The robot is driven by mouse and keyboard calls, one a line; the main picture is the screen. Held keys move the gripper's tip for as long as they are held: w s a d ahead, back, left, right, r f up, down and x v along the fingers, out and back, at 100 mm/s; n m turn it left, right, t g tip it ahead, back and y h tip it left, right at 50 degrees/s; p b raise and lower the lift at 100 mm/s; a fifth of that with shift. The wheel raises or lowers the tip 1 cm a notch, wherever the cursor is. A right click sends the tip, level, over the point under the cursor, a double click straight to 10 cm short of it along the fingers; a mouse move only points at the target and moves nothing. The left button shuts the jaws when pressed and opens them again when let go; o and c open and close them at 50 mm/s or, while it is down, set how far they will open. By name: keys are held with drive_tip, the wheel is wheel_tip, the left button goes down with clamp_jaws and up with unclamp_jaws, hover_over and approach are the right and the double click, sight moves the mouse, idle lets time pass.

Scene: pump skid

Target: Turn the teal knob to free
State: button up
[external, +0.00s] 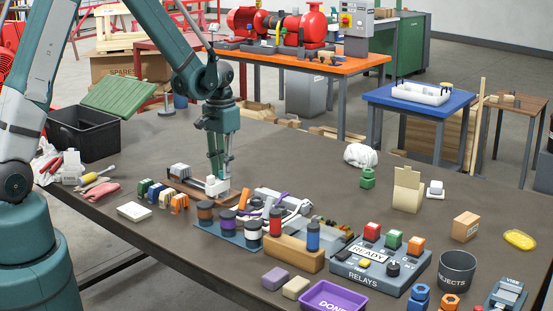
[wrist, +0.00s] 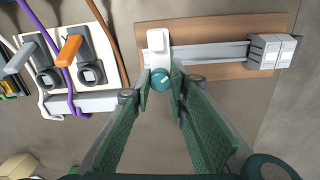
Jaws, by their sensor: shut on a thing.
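The teal knob (wrist: 161,80) sits at the near end of a white block (wrist: 158,42) on a metal rail (wrist: 212,54) in the wrist view. The rail lies on a brown board (wrist: 215,28). My gripper (wrist: 161,77) has its two green fingers on either side of the knob, shut on it. In the external view my gripper (external: 219,176) points down at the white block (external: 216,187); the knob is hidden there by the fingers. The knob's marking is too small to read.
Grey modules (wrist: 273,51) sit on the rail's right end. Left of the board stands a white panel with grey and orange levers (wrist: 70,48) and purple cable. In the external view, dark-capped cylinders (external: 228,222) and a RELAYS box (external: 376,268) stand nearby.

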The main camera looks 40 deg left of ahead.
drive_tip(key=n+b, duration=0.1)
drive_tip(key=n, duration=0.2)
drive_tip(key=shift+n, duration=0.3)
drive_tip(key=shift+n+b, duration=0.65)
drive_tip(key=shift+n, duration=1.25)
drive_tip(key=o, duration=0.9)
drive_tip(key=shift+r, duration=0.1)
drive_tip(key=shift+r, duration=5.9)
